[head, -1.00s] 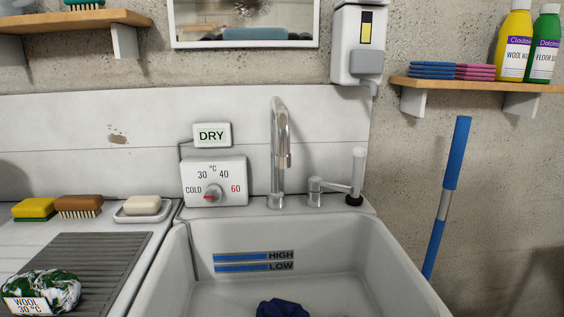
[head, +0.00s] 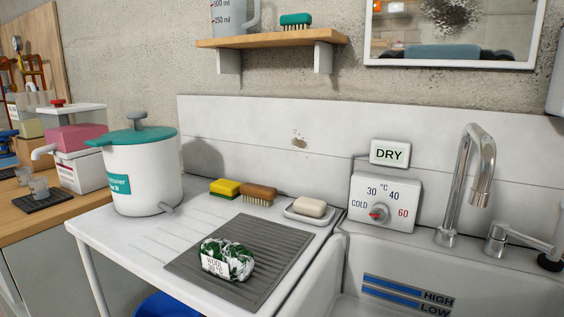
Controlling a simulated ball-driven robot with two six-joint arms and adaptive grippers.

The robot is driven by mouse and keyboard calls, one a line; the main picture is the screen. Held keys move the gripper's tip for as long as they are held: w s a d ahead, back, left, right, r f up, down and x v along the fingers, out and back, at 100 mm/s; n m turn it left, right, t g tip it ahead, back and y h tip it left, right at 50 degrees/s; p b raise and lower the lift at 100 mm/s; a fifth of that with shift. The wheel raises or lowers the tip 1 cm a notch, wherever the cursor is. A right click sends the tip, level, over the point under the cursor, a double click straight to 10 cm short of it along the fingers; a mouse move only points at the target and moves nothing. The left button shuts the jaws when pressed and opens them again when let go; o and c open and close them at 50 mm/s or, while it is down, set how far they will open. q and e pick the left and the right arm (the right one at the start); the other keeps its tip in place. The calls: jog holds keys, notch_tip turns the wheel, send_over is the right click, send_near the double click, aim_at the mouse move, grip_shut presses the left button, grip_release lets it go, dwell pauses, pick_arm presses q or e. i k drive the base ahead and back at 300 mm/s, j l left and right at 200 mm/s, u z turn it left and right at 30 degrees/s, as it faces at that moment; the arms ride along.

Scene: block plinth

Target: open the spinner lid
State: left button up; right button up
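The spinner (head: 143,175) is a white round tub with a teal label, standing on the left part of the white draining board. Its teal lid (head: 118,139) sits on top and looks shut. A grey knob (head: 137,116) rises from the lid. A small grey spout shows low on the tub's right side. Neither of my grippers is in the head view.
A ribbed grey mat (head: 245,262) holds a patterned wool bundle (head: 226,258). A sponge (head: 225,187), a brush (head: 259,194) and a soap dish (head: 309,214) line the back. The sink (head: 460,285) is right. A shelf (head: 275,39) hangs above.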

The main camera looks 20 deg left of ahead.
aim_at(149, 134)
jog(key=u, duration=1.65)
